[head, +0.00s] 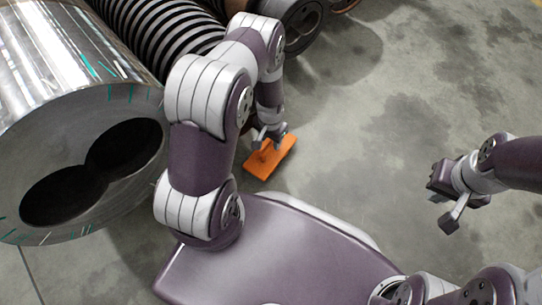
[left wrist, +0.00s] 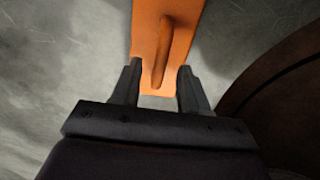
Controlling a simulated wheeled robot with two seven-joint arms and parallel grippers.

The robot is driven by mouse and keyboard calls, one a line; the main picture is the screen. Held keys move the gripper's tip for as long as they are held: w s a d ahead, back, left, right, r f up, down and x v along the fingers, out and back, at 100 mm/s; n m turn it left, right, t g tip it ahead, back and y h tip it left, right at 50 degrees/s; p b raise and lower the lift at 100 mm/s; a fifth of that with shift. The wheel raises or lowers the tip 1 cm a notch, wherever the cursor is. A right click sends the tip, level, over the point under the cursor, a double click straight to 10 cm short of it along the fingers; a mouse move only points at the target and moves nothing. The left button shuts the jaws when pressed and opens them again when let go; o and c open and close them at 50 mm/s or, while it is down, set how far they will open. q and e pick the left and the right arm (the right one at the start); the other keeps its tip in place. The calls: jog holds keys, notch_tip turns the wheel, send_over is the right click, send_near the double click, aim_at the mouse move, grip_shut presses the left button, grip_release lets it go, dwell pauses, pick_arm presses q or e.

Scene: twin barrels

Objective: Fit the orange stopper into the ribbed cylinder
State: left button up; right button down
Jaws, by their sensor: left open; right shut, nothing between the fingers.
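The orange stopper (head: 262,165) lies on the floor in the head view, a flat plate with a raised handle. It also fills the top middle of the left wrist view (left wrist: 145,40). My left gripper (head: 269,138) is open just over it. In the left wrist view its fingers (left wrist: 160,72) stand either side of the handle's near end, with gaps on both sides. The ribbed cylinder (head: 165,35), black with pale grooves, lies at the top left; my left arm hides its near end. My right gripper (head: 446,205) is shut and empty, far to the right.
A shiny metal cylinder (head: 60,45) lies at the left, its end face showing two joined dark holes. Another dark cylinder (head: 303,24) lies at the top, with openings in its end. A dark brown rounded thing (left wrist: 285,95) stands right of my left gripper. Floor right of the stopper is clear.

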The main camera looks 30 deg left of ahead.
aim_at(270, 144)
pick_arm(q)
notch_tip(270, 144, down, 4)
jog(key=b, duration=0.3)
jog(key=shift+f, duration=0.25)
jog(key=shift+r, duration=0.2)
grip_shut()
pick_arm(e)
notch_tip(270, 144, down, 4)
dwell(0.5)
